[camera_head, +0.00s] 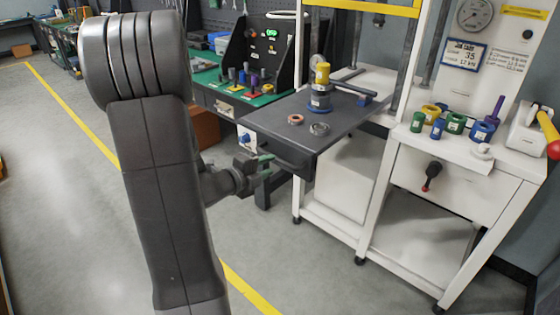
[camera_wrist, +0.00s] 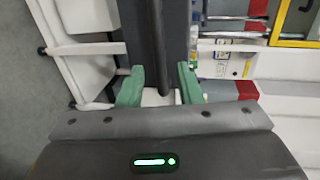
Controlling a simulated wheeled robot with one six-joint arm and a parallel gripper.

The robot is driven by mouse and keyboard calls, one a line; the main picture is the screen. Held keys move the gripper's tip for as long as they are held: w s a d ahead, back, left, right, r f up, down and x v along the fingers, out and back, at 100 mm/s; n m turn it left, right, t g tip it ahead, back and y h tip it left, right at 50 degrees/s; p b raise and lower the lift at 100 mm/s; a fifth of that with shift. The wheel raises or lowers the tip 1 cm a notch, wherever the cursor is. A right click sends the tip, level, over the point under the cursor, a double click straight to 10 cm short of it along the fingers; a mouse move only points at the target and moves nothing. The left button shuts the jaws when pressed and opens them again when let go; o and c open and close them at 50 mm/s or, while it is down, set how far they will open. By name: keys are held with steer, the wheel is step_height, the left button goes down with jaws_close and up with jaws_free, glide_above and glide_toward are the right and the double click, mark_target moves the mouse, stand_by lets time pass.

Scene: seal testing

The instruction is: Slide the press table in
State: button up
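The press table (camera_head: 345,128) is a dark grey slab pulled out toward the left from the white press frame (camera_head: 385,165). A dark bar handle (camera_head: 290,163) runs along its near front edge. My gripper (camera_head: 268,168), with green fingertips, is at this handle, just left of the table. In the wrist view my gripper (camera_wrist: 160,80) is open. The dark handle bar (camera_wrist: 157,45) reaches between the two green fingers, with visible gaps on both sides. On the table stand a blue and yellow fixture (camera_head: 320,90) and two small rings, one copper-coloured (camera_head: 296,119) and one grey (camera_head: 319,129).
A green-topped workbench (camera_head: 205,78) with tools stands behind and left of the table. The press's right-hand counter (camera_head: 465,152) holds several coloured plugs and a lever with a red ball (camera_head: 553,150). Open floor with a yellow line (camera_head: 75,110) lies to the left.

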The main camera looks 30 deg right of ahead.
mark_target(278, 161)
steer(key=shift+x, duration=3.05)
steer(key=shift+c, duration=0.4)
jaws_close()
